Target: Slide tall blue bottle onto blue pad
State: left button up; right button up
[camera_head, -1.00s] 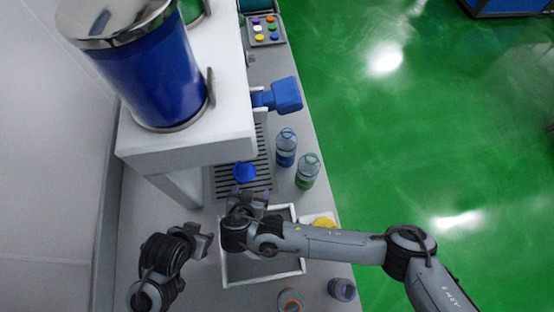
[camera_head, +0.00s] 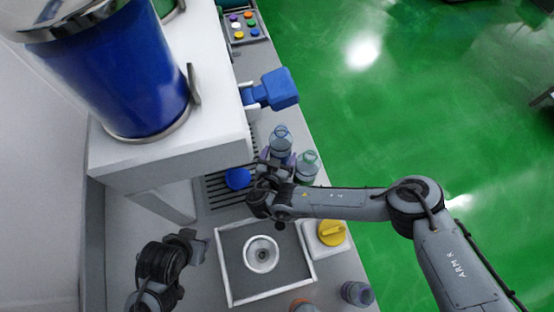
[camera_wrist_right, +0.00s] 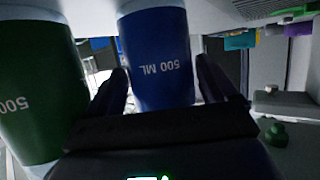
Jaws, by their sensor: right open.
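The tall blue bottle (camera_head: 280,138) stands upright on the counter beside the slatted grille, with its lower part hidden by my right gripper. In the right wrist view the blue bottle (camera_wrist_right: 158,55) shows a "500 ML" mark. My right gripper (camera_wrist_right: 163,78) is open, with one finger toward each side of the bottle; I cannot tell whether they touch it. A round blue piece (camera_head: 237,178), possibly the blue pad, is on the grille, left of my right gripper. My left gripper (camera_head: 193,245) is empty at the lower left; its jaw opening is unclear.
A green bottle (camera_head: 307,168) stands close to the right of the blue one, and it looms large in the wrist view (camera_wrist_right: 38,90). A blue nozzle (camera_head: 275,90) juts out above. A sink-like tray (camera_head: 226,262) and a yellow knob (camera_head: 331,233) lie nearer.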

jog(key=shift+x, duration=0.9)
jog(key=c, duration=0.7)
pick_arm(q)
jog(key=shift+f+b, duration=1)
pick_arm(e)
jog(key=shift+s+a+f, duration=0.1)
jog(key=shift+s+a, duration=0.25)
jog(key=shift+a, duration=0.35)
jog(key=shift+s+a+r, duration=0.1)
jog(key=shift+s+a, duration=0.3)
jog(key=shift+a, duration=0.35)
jog(key=shift+s+a+f, duration=0.1)
jog(key=shift+s+a, duration=0.25)
jog(key=shift+a, duration=0.35)
pick_arm(q)
jog(key=shift+f, duration=0.25)
pick_arm(e)
jog(key=shift+s+a, duration=0.3)
jog(key=shift+a, duration=0.3)
